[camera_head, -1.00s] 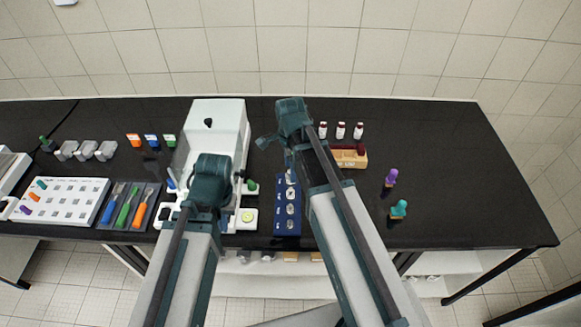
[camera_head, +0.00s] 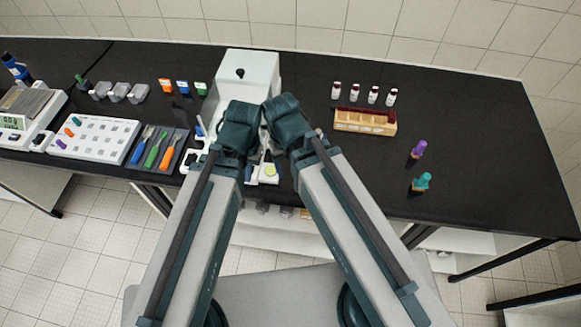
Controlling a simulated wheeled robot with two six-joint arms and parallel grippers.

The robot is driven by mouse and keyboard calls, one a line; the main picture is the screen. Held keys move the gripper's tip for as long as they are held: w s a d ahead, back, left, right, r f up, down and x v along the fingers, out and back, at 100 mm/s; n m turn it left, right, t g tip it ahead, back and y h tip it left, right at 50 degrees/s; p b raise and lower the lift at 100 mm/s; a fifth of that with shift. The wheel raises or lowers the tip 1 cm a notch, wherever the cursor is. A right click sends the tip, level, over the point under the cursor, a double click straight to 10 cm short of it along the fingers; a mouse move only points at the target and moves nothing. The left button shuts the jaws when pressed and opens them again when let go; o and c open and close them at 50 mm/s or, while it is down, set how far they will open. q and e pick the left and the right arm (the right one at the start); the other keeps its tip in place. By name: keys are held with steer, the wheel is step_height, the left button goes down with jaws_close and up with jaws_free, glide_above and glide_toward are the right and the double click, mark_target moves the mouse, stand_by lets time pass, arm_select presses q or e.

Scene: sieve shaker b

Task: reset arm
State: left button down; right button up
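My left arm ends in a dark teal wrist and gripper (camera_head: 218,148) in front of the white machine (camera_head: 250,70). Its fingers are small and partly covered by the wrist, so its opening is unclear. My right arm ends in a similar teal wrist (camera_head: 285,112), close beside the left one. Its fingers are hidden behind it. Nothing held shows at either arm. Both forearms run up from the bottom of the view and lean toward each other over the front edge of the bench.
The black bench (camera_head: 480,150) holds a wooden rack (camera_head: 364,121), several red-capped vials, a purple-topped item (camera_head: 418,149) and a teal-topped item (camera_head: 422,182) at right. A white tray (camera_head: 95,138), coloured tools (camera_head: 154,149) and a balance (camera_head: 28,112) stand at left. The bench's right end is mostly clear.

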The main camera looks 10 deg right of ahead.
steer(key=shift+s+a+n, duration=0.15)
steer(key=shift+s+n, duration=0.15)
steer(key=shift+n, duration=0.3)
step_height(320, 180, down, 8)
steer(key=b, duration=0.8)
steer(key=shift+f, duration=0.2)
steer(key=shift+r, duration=0.2)
